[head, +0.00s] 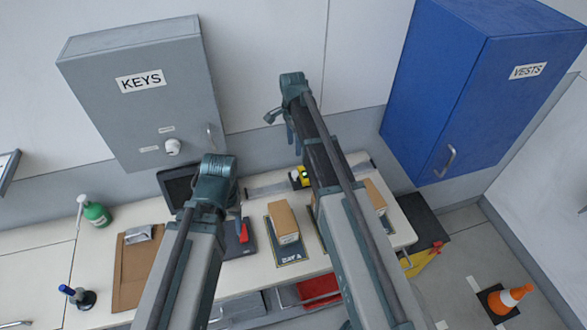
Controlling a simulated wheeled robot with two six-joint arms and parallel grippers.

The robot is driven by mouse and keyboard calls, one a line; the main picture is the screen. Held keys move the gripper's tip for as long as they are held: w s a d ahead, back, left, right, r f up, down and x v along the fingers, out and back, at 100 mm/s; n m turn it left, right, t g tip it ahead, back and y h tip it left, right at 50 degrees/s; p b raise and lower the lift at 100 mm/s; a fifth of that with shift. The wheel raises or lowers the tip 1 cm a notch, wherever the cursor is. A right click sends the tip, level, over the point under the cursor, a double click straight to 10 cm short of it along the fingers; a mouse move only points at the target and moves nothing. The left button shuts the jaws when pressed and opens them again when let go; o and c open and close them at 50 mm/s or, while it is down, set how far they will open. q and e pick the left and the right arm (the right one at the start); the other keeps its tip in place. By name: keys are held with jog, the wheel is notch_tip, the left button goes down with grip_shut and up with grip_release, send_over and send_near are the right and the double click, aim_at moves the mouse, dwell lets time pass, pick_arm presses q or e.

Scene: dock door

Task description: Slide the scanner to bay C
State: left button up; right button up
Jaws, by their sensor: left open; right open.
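A small yellow and black scanner (300,178) sits on a grey rail (265,189) along the back of the bench, just left of my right forearm. A brown box (283,220) stands on a dark mat (289,255) with small lettering I cannot read. A second brown box (375,196) shows right of my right arm, which hides part of the bench between them. I cannot tell which bay is C. My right gripper (280,122) is open and empty, high in front of the wall beyond the scanner. My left gripper (238,214) is open, left of the scanner, its fingers partly hidden.
A grey KEYS cabinet (140,95) and a blue VESTS cabinet (470,90) hang on the wall. A green bottle (96,213), a clipboard (128,270) and a dark screen (176,186) are on the bench (35,235).

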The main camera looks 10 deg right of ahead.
aim_at(295, 172)
pick_arm(q)
notch_tip(295, 172, down, 14)
jog(key=b, duration=1.3)
jog(key=shift+w+r, duration=0.1)
jog(key=shift+r, duration=0.05)
pick_arm(e)
jog(key=f, duration=1.3)
jog(key=shift+s+f, duration=0.25)
jog(key=shift+f, duration=0.15)
jog(key=shift+r, duration=0.1)
grip_shut()
